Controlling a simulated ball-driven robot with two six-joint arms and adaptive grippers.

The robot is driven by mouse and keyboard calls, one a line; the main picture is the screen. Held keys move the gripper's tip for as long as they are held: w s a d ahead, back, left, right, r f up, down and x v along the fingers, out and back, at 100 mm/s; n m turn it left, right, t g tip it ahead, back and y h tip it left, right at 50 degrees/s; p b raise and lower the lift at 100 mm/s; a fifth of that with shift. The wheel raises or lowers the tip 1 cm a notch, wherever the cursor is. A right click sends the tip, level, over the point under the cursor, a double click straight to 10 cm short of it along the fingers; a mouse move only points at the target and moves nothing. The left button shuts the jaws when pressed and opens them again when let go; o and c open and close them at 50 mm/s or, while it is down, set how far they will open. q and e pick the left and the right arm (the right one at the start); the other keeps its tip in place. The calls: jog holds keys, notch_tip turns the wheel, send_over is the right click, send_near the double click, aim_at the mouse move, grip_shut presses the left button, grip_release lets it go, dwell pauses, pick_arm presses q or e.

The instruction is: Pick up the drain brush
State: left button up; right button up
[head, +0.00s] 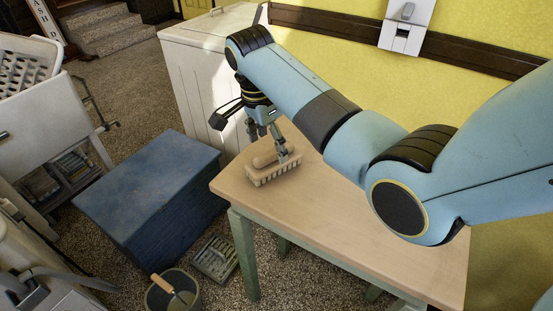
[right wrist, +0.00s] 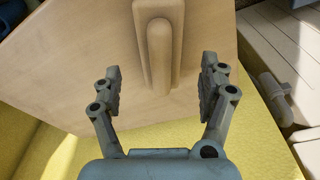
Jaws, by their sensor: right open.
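The drain brush (head: 272,176), a tan wooden block with a rounded grip on top and pale bristles below, lies on the wooden table near its far left corner. My right gripper (head: 279,143) points down at it, open, with its fingers close to the grip. In the right wrist view, the brush (right wrist: 158,45) lies ahead, and the near end of its grip shows between the open fingertips (right wrist: 160,75), with a gap on both sides. I cannot tell how high the fingertips are above the block. My left gripper is not in view.
The table (head: 350,225) is otherwise bare. A white chest (head: 195,75) stands behind it and a blue box (head: 150,195) to its left. A bucket (head: 160,299) with a wooden-handled tool and a grey tray (head: 215,258) are on the floor. The yellow wall has a dark rail.

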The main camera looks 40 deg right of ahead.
aim_at(273, 150)
jog(key=shift+d+f, duration=0.2)
jog(key=shift+f, duration=0.15)
jog(key=f, duration=0.2)
jog(key=d+f, duration=0.1)
jog(key=f, duration=0.1)
jog(key=shift+f, duration=0.45)
jog(key=shift+c, duration=0.8)
jog(key=c, duration=1.3)
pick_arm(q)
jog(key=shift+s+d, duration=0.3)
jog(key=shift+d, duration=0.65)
pick_arm(e)
jog(key=shift+c, duration=0.2)
jog(key=shift+r, duration=0.15)
